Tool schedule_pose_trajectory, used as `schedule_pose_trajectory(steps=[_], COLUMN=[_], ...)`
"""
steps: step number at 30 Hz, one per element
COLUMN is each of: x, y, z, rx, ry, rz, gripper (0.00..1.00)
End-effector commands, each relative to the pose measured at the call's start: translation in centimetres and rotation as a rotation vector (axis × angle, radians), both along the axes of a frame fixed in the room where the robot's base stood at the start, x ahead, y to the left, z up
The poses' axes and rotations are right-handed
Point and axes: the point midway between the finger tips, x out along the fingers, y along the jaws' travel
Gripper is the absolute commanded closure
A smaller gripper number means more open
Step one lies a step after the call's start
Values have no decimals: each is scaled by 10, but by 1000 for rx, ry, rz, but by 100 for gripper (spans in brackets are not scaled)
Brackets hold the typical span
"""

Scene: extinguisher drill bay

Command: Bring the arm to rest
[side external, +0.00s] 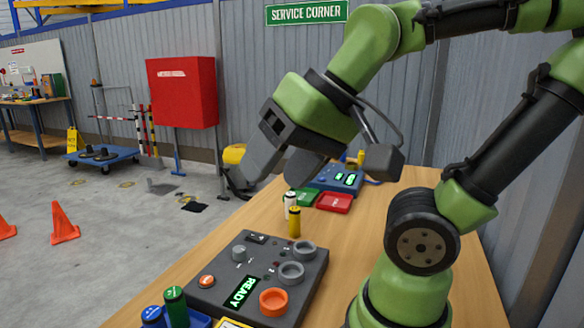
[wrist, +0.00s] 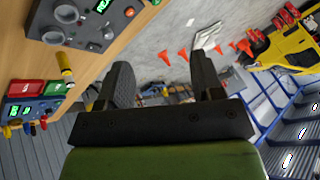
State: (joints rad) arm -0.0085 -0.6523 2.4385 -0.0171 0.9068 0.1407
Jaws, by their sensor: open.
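My gripper (side external: 262,180) is raised above the far left edge of the wooden table (side external: 400,215), over the side by the floor. In the wrist view its two dark fingers (wrist: 165,88) stand wide apart with nothing between them. The gripper touches nothing that I can see. The grey control panel (side external: 215,275) with a lit READY display lies nearer the camera.
Blue and green cylinders (side external: 175,305) stand at the near left corner. Orange cones (side external: 62,224) stand on the open floor. A corrugated wall (side external: 300,60) runs behind.

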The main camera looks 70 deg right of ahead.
Motion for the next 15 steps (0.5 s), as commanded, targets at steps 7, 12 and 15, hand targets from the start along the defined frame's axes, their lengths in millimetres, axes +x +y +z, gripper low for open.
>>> schedule_pose_trajectory(steps=[7, 12, 15], x=[-15, -14, -14], y=[0, 0, 0], z=[-3, -3, -3], rx=[-68, -67, -67], ry=[-66, -65, -65], rz=[104, 104, 104], gripper=[39, 39, 39])
